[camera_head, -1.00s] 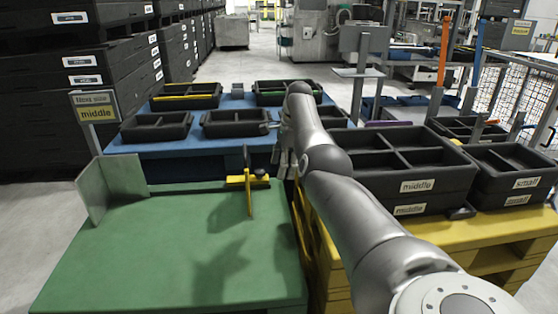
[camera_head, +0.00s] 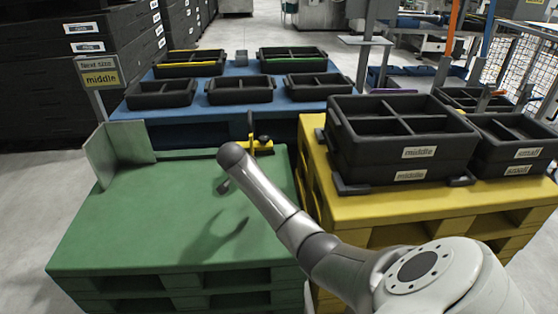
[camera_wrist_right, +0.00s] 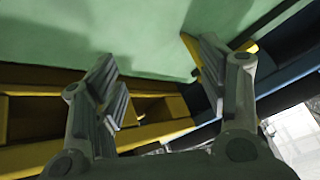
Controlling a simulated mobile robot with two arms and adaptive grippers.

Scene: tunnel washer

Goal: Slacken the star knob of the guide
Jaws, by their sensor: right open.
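The guide (camera_head: 262,149) is a yellow bracket with a dark upright part, at the far right corner of the green platform. Its star knob (camera_head: 265,139) is a small dark shape on top of the yellow part. My right arm reaches in from the right. My left gripper is out of view.
The green platform (camera_head: 150,220) is mostly clear, with a grey-green plate (camera_head: 102,155) upright at its left. A blue table (camera_head: 190,130) with several black trays stands behind. A yellow pallet (camera_head: 345,207) with stacked black crates (camera_head: 375,155) stands at the right.

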